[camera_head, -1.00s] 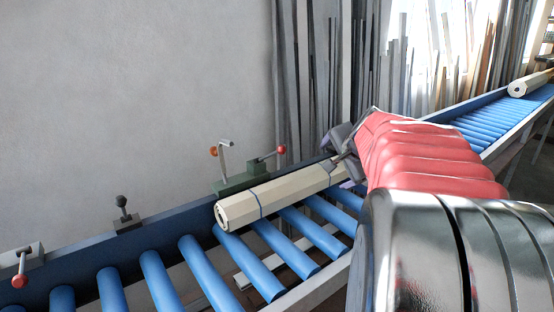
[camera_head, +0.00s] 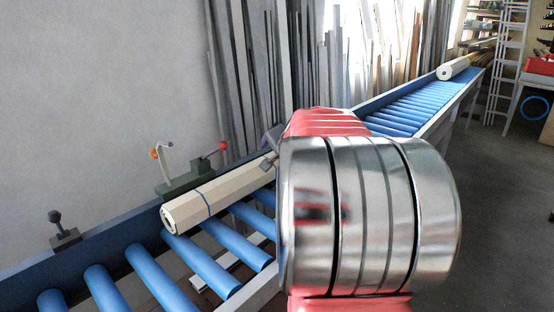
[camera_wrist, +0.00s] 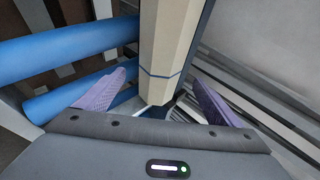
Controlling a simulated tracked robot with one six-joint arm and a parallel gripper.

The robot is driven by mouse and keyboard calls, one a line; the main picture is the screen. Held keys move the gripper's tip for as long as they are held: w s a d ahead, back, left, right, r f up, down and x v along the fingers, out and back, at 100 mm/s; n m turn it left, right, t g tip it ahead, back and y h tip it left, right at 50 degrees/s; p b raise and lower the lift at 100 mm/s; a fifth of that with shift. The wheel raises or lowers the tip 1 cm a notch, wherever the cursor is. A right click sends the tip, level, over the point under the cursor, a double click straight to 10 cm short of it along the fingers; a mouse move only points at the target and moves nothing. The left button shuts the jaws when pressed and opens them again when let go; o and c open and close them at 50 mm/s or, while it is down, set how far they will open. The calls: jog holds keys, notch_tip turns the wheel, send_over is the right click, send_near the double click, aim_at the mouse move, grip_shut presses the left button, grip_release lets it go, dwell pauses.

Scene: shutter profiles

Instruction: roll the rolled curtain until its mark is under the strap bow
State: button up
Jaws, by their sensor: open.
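The rolled curtain (camera_head: 216,196), a cream many-sided roll with thin blue bands, lies on the blue rollers against the far rail. In the wrist view its faces (camera_wrist: 170,35) run down to a blue band (camera_wrist: 160,75) near its end. My gripper (camera_wrist: 150,92) is open, its two purple fingers apart on either side of that end and not closed on it. In the head view the gripper is mostly hidden behind my arm. A green clamp-like fixture (camera_head: 188,184) stands at the rail beside the roll; I cannot tell whether it is the strap bow. No mark is clearly visible.
Blue rollers (camera_head: 150,277) run along the conveyor with open gaps between them. A second cream roll (camera_head: 454,69) lies at the far end. Several tall profiles lean on the wall behind. A small black-knobbed stop (camera_head: 62,232) sits on the rail.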

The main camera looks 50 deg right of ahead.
jog(key=shift+x, duration=3.35)
jog(key=shift+c, duration=0.7)
jog(key=shift+a, duration=0.1)
jog(key=c, duration=1.8)
